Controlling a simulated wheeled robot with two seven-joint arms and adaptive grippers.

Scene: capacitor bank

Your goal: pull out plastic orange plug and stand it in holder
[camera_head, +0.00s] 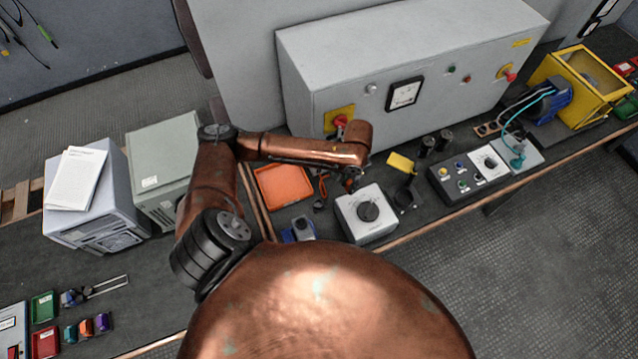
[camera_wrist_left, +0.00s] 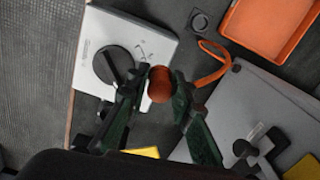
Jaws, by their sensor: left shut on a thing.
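The orange plug (camera_wrist_left: 160,84) shows as a rounded orange end between the fingers of my left gripper (camera_wrist_left: 166,78) in the left wrist view. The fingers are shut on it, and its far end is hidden. In the head view my left gripper (camera_head: 350,184) is small and partly hidden by its own arm, just behind the white dial box (camera_head: 348,228). A small dark square piece with a round centre (camera_wrist_left: 199,21), possibly the holder, lies on the bench beside the orange tray. My right gripper is in neither view.
An orange curved strip (camera_wrist_left: 212,62) lies close to the gripper. The orange tray (camera_head: 283,186) is to the left. The grey cabinet (camera_head: 430,75) with a red knob stands behind. A yellow tag (camera_head: 401,162) and a button box (camera_head: 470,175) are to the right.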

